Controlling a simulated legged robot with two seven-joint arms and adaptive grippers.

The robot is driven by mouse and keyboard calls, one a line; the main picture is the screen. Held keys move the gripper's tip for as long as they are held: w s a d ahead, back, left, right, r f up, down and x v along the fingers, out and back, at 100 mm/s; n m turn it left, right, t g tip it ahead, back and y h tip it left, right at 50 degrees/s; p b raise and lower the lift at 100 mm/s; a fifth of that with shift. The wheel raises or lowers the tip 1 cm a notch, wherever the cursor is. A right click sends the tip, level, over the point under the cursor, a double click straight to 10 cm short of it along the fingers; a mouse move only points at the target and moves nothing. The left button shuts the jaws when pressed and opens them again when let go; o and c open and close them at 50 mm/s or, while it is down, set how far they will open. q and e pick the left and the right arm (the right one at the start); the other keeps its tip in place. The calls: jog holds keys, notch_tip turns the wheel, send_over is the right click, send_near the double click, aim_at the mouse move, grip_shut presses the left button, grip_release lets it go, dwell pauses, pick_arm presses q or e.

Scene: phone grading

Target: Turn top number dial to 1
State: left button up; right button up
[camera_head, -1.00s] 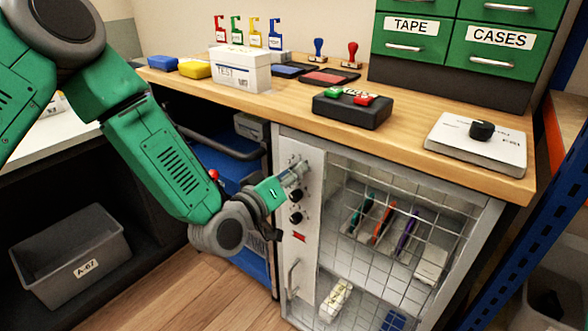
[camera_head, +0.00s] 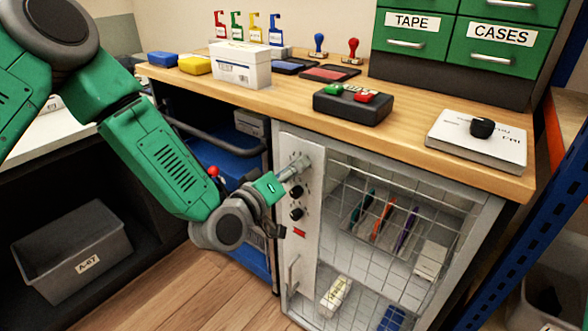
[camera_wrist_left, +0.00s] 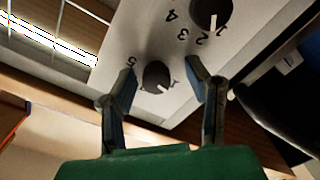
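The white control panel (camera_head: 309,240) stands upright on the front of the wire-fronted cabinet. My left gripper (camera_head: 299,164) is at its top, and its fingers hide the top number dial in the head view. In the left wrist view the top dial (camera_wrist_left: 156,75) is a small dark knob with a white mark pointing to the lower right. My left gripper (camera_wrist_left: 164,66) has its fingers apart, one on each side of this knob, with gaps visible. Contact cannot be seen. A middle dial (camera_head: 297,192) and a lower dial (camera_head: 296,213) sit below. My right gripper is out of view.
A second numbered dial (camera_wrist_left: 210,12) is close by in the left wrist view. A red switch (camera_head: 299,233) and a metal handle (camera_head: 293,273) are lower on the panel. The wooden worktop (camera_head: 400,140) overhangs just above. The wire mesh (camera_head: 345,260) lies to the right.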

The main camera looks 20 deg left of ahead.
pick_arm(q)
jog(key=v, duration=1.2)
jog(key=shift+f, duration=0.1)
jog(key=s+f+m+g+y+p, duration=0.1)
jog(key=s+f+m+g+p, duration=0.1)
jog(key=s+f+g, duration=0.45)
jog(key=s+f+m+g+y+p, duration=0.1)
jog(key=s+f+m+g+p, duration=0.2)
jog(key=f, duration=0.6)
jog(key=s+a+f+g+y+p, duration=0.1)
jog(key=s+a+f+g+y, duration=0.1)
jog(key=s, duration=0.6)
jog(key=s+a+f+m+g+y, duration=0.1)
jog(key=s+a+f+g, duration=0.2)
jog(key=s, duration=0.5)
jog(key=shift+a+f+g+y+p, duration=0.15)
jog(key=shift+a+g+y+p, duration=0.25)
jog(key=shift+a+g, duration=0.65)
